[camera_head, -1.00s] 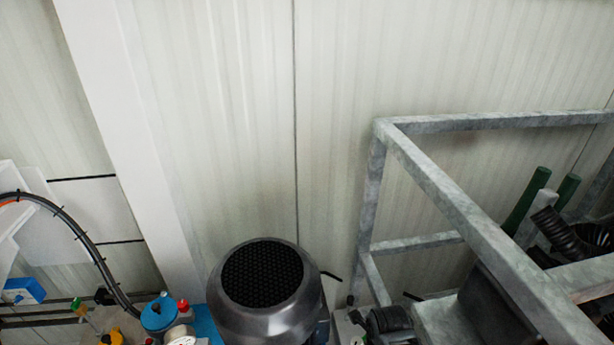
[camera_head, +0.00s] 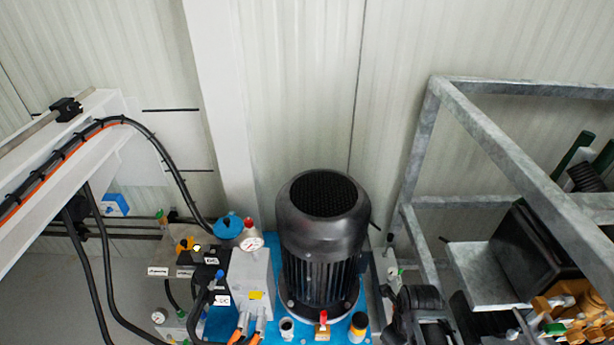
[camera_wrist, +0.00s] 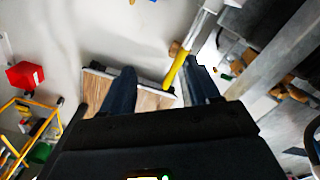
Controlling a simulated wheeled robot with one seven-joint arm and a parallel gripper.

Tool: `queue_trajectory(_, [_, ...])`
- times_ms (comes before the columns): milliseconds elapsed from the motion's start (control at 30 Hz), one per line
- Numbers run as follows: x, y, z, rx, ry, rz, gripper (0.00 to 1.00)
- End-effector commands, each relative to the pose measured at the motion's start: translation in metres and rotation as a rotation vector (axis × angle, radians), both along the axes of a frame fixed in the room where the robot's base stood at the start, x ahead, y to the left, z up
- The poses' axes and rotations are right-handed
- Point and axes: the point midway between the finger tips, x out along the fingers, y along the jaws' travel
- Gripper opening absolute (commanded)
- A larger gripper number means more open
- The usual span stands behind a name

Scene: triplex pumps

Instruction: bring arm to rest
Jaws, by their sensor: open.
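My gripper (camera_wrist: 160,90) shows in the wrist view as two dark fingers, spread apart and pointing away from the camera. No object sits between the fingers; past them lie a wooden board with a pale rim (camera_wrist: 148,97) and a yellow bar (camera_wrist: 176,68). My gripper is not visible in the head view, so its place relative to the pump unit cannot be told there.
A black motor (camera_head: 322,240) stands on a blue base, beside a valve block with hoses (camera_head: 250,280). A galvanized frame (camera_head: 500,145) fills the right. A white beam with cables (camera_head: 60,170) crosses the left. The wrist view shows a red box (camera_wrist: 25,76) and yellow rack (camera_wrist: 12,150).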

Motion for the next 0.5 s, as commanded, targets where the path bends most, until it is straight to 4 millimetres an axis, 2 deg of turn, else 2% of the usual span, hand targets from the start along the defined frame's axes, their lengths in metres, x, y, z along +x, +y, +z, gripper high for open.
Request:
queue_trajectory(333, [-0.021, -0.020, -0.011, -0.038, -0.072, 0.142, 0.61])
queue_trajectory(500, [-0.039, -0.034, -0.017, -0.073, -0.128, 0.259, 0.61])
